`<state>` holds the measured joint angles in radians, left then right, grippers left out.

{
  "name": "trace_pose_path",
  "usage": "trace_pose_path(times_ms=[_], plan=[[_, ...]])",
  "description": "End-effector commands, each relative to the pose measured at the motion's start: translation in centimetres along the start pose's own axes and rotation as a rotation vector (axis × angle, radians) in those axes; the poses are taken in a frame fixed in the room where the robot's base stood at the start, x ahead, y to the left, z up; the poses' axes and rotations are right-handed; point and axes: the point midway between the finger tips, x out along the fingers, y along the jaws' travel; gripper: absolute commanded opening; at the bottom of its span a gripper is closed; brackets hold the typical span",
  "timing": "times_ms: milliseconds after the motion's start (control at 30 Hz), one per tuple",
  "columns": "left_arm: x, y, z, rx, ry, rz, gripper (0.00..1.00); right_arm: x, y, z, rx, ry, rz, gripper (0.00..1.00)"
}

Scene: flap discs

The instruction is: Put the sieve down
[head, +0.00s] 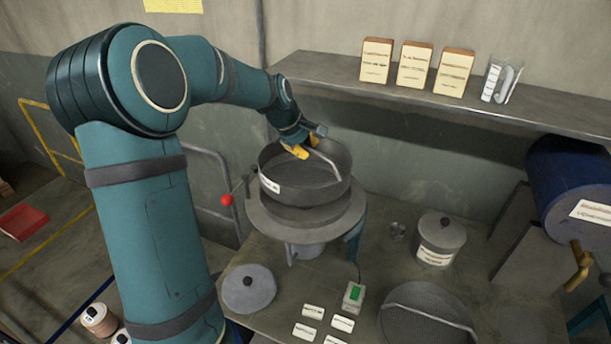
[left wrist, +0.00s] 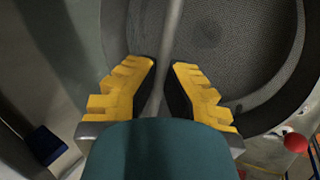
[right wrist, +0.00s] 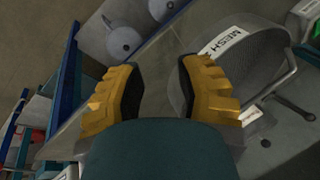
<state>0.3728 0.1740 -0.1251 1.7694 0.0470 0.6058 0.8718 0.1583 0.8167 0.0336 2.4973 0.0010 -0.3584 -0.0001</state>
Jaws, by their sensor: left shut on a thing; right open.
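A round grey sieve (head: 330,182) with a white label and a bar handle is at the grey round stand (head: 262,222) in the head view. My left gripper (head: 307,147) is at its rim, shut on the handle. In the left wrist view the handle bar runs between the yellow fingers (left wrist: 164,85), with the sieve's mesh (left wrist: 225,40) beyond. The sieve looks level; I cannot tell whether it bears fully on the stand. A second sieve (head: 428,310) lies on the table at the front right. My right gripper (right wrist: 160,85) is open and empty, near this labelled sieve (right wrist: 245,65).
The table (head: 395,268) also holds a lidded pot (head: 441,240), a grey lid (head: 248,289), small label cards (head: 313,311) and a green-screened device (head: 353,297). A shelf (head: 400,97) with boxes runs behind.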

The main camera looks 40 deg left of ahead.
Motion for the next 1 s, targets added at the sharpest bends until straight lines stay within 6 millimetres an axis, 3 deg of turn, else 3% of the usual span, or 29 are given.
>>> trace_pose_path(times_ms=[100,567,833,900,1000], plan=[[1.7,-1.0,-0.1,-0.002,0.001,0.0,0.0,0.2,0.1,0.0,0.0,0.0,0.0,0.34],[5.6,-3.2,-0.1,-0.001,0.001,0.001,0.0,0.5,0.2,0.1,0.001,0.001,0.0,0.34],[5.7,-3.2,0.0,0.001,0.001,0.004,0.0,0.5,0.2,0.1,0.001,0.001,0.0,0.34],[5.8,-3.3,0.0,0.0,0.001,0.002,0.34,0.4,0.2,0.1,0.001,0.001,0.0,0.34],[5.8,-3.3,0.0,0.0,0.001,0.002,0.34,0.4,0.2,0.1,0.001,0.001,0.0,0.34]])
